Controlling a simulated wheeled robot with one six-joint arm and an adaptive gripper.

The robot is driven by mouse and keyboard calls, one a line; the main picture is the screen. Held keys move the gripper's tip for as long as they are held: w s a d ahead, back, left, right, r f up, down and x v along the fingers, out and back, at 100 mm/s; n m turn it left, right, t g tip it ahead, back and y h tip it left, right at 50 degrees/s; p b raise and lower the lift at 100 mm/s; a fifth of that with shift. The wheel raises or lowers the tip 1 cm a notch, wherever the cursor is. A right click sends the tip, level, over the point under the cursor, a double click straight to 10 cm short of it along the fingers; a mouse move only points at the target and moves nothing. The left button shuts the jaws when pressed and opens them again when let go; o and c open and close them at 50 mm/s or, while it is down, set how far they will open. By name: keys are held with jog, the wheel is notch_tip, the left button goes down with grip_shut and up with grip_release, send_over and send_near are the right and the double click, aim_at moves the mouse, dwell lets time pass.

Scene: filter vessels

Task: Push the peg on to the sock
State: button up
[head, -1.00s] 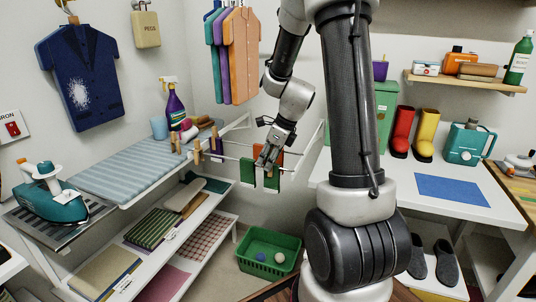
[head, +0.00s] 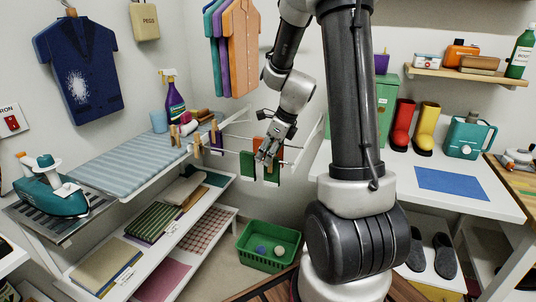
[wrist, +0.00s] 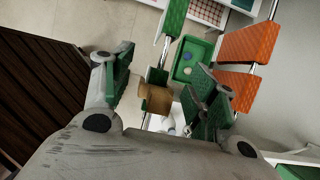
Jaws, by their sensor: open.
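In the wrist view a wooden peg (wrist: 156,98) stands on a thin rail, between the spread fingers of my gripper (wrist: 162,88). The fingers have green pads and appear apart from the peg. A small green patch of sock (wrist: 157,77) shows at the rail beside the peg. How far the peg sits down over it is hard to tell. In the head view my gripper (head: 267,154) is over the rack's right part, at a hanging green sock (head: 272,174). The peg there is hidden by my fingers.
Another green sock (head: 247,166) and an orange sock (head: 276,150) hang close by; orange cloths (wrist: 252,45) flank the right finger in the wrist view. Wooden pegs (head: 197,146) stand farther left along the rack. A green basket (head: 268,247) is on the floor below.

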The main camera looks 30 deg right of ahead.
jog(key=v, duration=1.1)
jog(key=s+a+r+n+h, duration=0.1)
jog(key=s+a+r+n, duration=0.2)
jog(key=s+n, duration=0.7)
jog(key=s+a+r+n+t+h, duration=0.1)
jog(key=s+a+r+n, duration=0.2)
jog(key=s+n, duration=0.8)
jog(key=shift+s+a+r+n+h, duration=0.25)
jog(key=shift+a+n+h, duration=0.2)
jog(key=shift+n, duration=3.25)
